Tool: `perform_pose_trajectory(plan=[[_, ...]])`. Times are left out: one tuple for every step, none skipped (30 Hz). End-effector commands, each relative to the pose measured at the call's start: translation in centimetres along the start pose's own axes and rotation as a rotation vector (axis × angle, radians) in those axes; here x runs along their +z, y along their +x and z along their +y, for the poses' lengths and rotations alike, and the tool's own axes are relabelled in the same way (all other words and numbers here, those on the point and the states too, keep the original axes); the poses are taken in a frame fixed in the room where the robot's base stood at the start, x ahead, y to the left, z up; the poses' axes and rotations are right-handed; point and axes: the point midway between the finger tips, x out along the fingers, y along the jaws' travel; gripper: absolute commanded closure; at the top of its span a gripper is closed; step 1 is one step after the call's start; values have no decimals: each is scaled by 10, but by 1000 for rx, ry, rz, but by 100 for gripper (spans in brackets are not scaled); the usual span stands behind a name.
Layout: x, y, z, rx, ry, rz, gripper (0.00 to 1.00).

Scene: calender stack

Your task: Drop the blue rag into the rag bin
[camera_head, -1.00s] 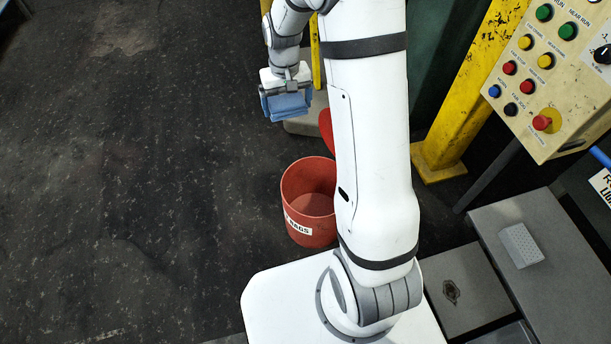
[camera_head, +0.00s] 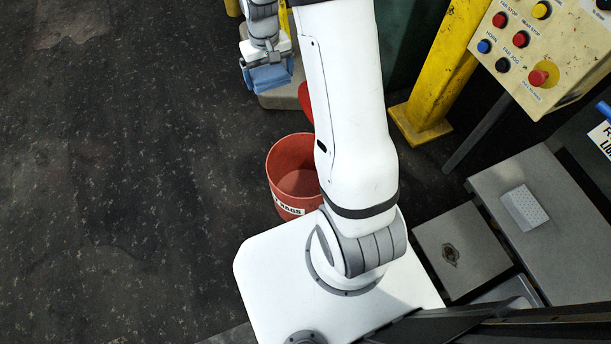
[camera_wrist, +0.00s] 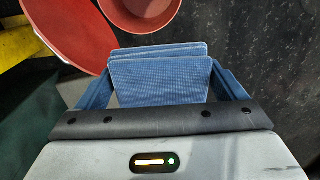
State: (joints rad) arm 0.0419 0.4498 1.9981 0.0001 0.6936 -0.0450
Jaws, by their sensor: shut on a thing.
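My gripper (camera_head: 268,78) is shut on the folded blue rag (camera_head: 270,77) at the upper middle of the head view. In the wrist view the blue rag (camera_wrist: 160,75) sits between the two fingers. The red rag bin (camera_head: 292,170), labelled RAGS, stands on the floor, open at the top and seemingly empty. Its right side is partly hidden by my arm. In the head view the rag appears beyond the bin, not over its opening. In the wrist view part of the bin (camera_wrist: 140,15) shows past the rag at the top.
A red lid (camera_head: 305,97) stands raised behind the bin, partly hidden by my arm. A yellow post (camera_head: 440,75) and a button panel (camera_head: 540,45) stand to the right. A grey cabinet (camera_head: 560,225) carries a white box (camera_head: 524,207). The dark floor at left is clear.

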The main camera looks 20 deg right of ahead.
Motion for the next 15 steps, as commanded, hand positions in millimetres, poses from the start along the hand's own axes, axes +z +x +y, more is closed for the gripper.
perform_pose_trajectory(plan=[[6, 40, 7, 0, 0, -7, 31], [9, 56, 11, 0, -2, -7, 31], [13, 78, 17, -1, -5, -8, 31], [16, 94, 21, -1, -8, -7, 31], [20, 109, 25, -1, -12, -7, 31], [25, 130, 30, -1, -14, -7, 31], [29, 144, 34, -1, -18, -7, 31], [33, 159, 38, -1, -20, -7, 31], [38, 179, 43, -1, -24, -7, 31], [43, 193, 46, -1, -27, -7, 31], [47, 206, 50, -1, -29, -6, 31], [53, 224, 54, -1, -33, -6, 31], [56, 235, 57, -1, -35, -5, 31], [60, 246, 59, -1, -38, -5, 31], [65, 259, 63, -1, -41, -4, 31]])
